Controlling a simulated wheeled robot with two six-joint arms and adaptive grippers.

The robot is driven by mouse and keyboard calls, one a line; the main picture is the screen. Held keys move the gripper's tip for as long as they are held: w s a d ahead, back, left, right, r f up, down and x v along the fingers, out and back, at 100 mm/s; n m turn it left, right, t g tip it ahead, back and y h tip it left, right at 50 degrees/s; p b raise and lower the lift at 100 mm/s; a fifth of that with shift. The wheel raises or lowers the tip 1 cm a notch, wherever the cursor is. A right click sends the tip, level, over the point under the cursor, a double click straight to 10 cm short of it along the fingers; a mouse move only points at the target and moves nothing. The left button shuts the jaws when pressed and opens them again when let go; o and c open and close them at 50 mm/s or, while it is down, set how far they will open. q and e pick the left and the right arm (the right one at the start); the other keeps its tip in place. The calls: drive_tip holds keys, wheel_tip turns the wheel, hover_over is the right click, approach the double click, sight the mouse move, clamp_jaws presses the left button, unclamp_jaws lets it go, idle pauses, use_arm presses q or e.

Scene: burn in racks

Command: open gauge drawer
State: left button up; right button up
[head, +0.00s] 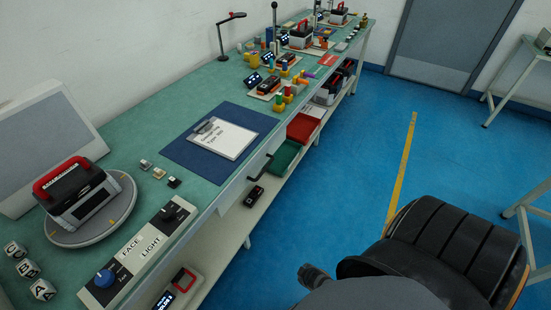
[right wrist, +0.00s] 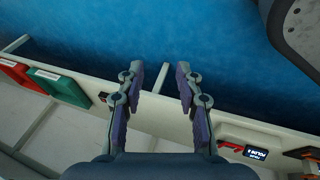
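A pale drawer front (head: 232,191) sits under the front edge of the workbench, below the blue mat. A dark bar handle (head: 262,168) sticks out from it. The drawer looks closed. My right gripper (right wrist: 159,75) shows in the right wrist view with its two fingers apart and nothing between them. It is above the lower shelf edge and blue floor in that view, and the drawer handle is not seen there. My left gripper is in neither view.
A clipboard (head: 225,138) lies on the blue mat (head: 262,123). Green (head: 284,155) and red (head: 303,128) bins sit below the bench edge. Blue floor (head: 345,170) is clear between bench and chair.

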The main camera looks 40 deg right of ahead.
drive_tip(key=w+d+r+n+t+h+b, duration=0.1)
drive_tip(key=w+d+r+n+t+b, duration=0.15)
drive_tip(key=w, duration=0.85)
drive_tip(key=n+t+h+b, duration=0.4)
drive_tip(key=n+t+b, duration=0.4)
drive_tip(key=b, duration=0.1)
approach(266, 169)
drive_tip(key=x, duration=1)
drive_tip(key=shift+d+f, duration=0.1)
drive_tip(key=shift+f, duration=0.05)
drive_tip(key=shift+w+d, duration=0.15)
drive_tip(key=shift+w, duration=0.2)
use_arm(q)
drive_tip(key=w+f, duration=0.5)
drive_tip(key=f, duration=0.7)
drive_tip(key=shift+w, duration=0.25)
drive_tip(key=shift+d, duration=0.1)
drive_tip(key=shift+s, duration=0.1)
use_arm(e)
clamp_jaws()
